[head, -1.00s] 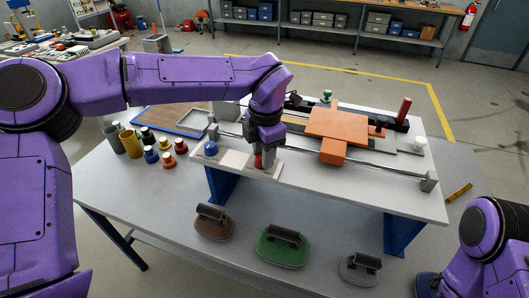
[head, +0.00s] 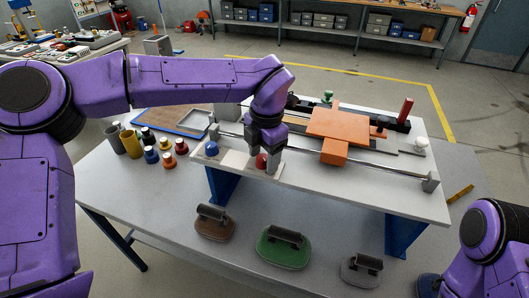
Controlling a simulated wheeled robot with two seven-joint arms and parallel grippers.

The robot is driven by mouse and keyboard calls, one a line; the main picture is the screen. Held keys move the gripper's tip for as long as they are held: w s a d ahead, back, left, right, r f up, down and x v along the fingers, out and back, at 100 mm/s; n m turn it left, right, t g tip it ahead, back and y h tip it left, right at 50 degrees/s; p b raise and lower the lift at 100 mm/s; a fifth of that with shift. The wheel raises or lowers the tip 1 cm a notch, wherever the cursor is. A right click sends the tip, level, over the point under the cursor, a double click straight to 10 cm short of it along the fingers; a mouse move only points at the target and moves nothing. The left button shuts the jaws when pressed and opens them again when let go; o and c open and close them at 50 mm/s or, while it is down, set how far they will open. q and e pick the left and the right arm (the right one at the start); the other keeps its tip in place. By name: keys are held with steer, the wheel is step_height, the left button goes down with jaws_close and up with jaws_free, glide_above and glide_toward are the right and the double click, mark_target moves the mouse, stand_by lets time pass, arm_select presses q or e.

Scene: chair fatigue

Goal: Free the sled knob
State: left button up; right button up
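The orange sled (head: 337,122) sits on steel rails on the raised white bench top. A small dark knob (head: 380,122) is at its right side. A red ball-shaped knob (head: 262,161) and a blue one (head: 211,149) stand on a pale panel (head: 236,160) at the bench's front left. My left gripper (head: 266,152) points down at the red knob. Its fingers look apart, with the red knob showing just in front of the gap; I cannot tell whether they touch it. Only part of my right arm shows at lower right; its gripper is out of view.
Brown (head: 214,224), green (head: 282,247) and grey (head: 361,268) handled pads lie along the table front. Several capped bottles and cups stand at left. A red upright handle (head: 405,109) and a white knob (head: 421,143) are at the bench's right. A yellow tool (head: 459,193) lies at far right.

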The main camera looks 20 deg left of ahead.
mark_target(266, 159)
arm_select(q)
step_height(266, 159, up, 11)
steer(key=b, duration=0.1)
steer(key=shift+s+d, duration=0.15)
steer(key=shift+d, duration=0.2)
steer(key=shift+f, duration=0.15)
